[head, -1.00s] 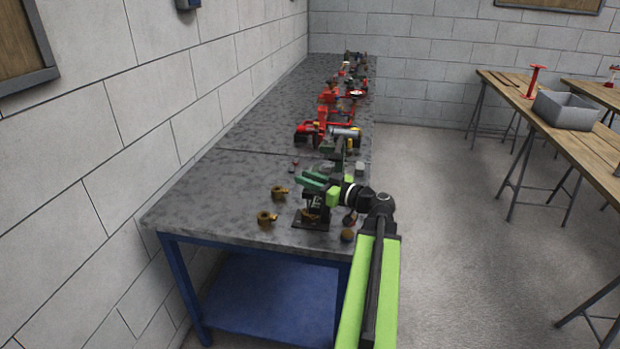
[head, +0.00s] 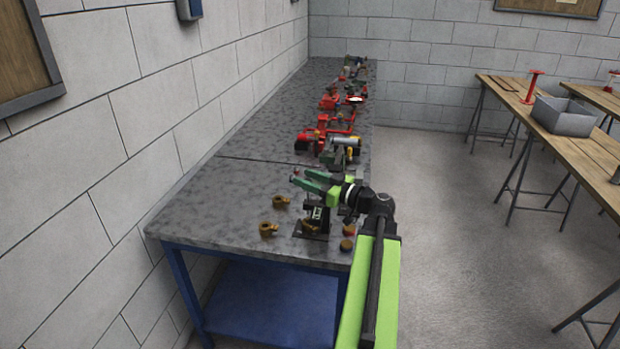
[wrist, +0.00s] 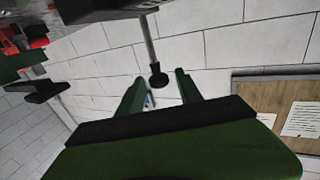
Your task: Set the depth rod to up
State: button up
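In the wrist view a thin grey rod with a dark round knob (wrist: 158,80), which looks like the depth rod, sticks out from a dark body (wrist: 105,8) at the top edge. My gripper (wrist: 160,77) is open, and the knob shows between its two green fingertips. I cannot tell whether the knob lies between them in depth or beyond them. In the head view my gripper (head: 300,177) is open and empty above a small black stand device (head: 315,218) near the bench's front end. The rod is too small to make out there.
Two brass fittings (head: 268,229) lie left of the device, and a brown round piece (head: 346,245) lies right of it. Red and green pump parts (head: 325,138) stand farther back on the grey bench (head: 205,205). The wall is on the left; open floor (head: 450,230) is on the right.

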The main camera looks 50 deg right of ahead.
jog(key=shift+s, duration=0.25)
jog(key=s+d, duration=0.3)
jog(key=s, duration=1.3)
jog(key=shift+s, duration=0.4)
jog(key=shift+w+a, duration=0.1)
